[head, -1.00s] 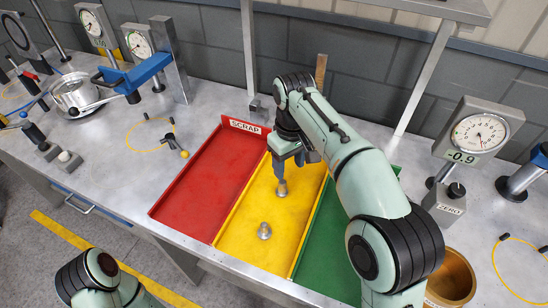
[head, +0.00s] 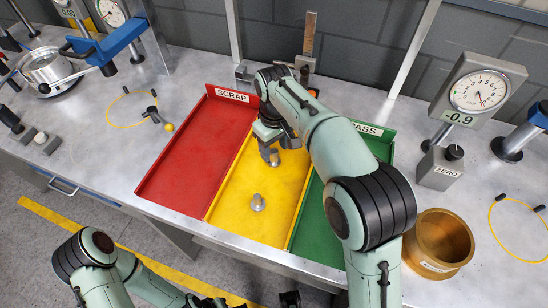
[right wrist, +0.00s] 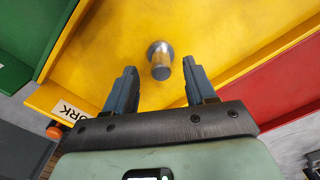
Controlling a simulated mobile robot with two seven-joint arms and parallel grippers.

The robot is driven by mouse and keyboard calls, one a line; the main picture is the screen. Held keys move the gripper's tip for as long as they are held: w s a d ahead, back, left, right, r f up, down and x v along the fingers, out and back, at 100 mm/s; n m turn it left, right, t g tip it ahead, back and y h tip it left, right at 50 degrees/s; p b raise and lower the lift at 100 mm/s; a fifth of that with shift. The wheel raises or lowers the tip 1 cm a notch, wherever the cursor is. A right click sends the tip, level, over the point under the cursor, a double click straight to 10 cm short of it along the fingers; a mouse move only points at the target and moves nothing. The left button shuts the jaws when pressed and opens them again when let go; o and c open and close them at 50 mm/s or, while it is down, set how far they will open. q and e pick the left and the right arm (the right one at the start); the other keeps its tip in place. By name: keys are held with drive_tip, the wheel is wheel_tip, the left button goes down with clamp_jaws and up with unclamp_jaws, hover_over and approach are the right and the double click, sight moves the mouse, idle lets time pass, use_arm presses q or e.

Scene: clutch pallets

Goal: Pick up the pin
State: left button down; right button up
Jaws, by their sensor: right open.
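Two small metal pins are in the yellow tray (head: 228,205) in the head view. The front pin (head: 258,203) stands in the open. The other pin (head: 273,158) is farther back, right by the fingertips of my right gripper (head: 270,148). In the right wrist view one pin (right wrist: 160,62) shows just beyond the gap between the fingers of the open right gripper (right wrist: 160,80), with no finger visibly touching it. My left arm is at the bottom of the head view; dark parts at the bottom edge may be its gripper, but its jaws cannot be made out.
The red SCRAP tray (head: 180,155) lies left of the yellow one and the green PASS tray (head: 318,245) lies right, partly behind my right arm. A brass bowl (head: 438,243) and a dial gauge (head: 478,90) stand at right.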

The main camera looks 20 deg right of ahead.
sight(273, 150)
wheel_tip(273, 150, down, 3)
drive_tip(key=shift+a+r, duration=0.1)
drive_tip(key=shift+r, duration=0.05)
clamp_jaws()
use_arm(q)
drive_tip(key=shift+f, duration=0.25)
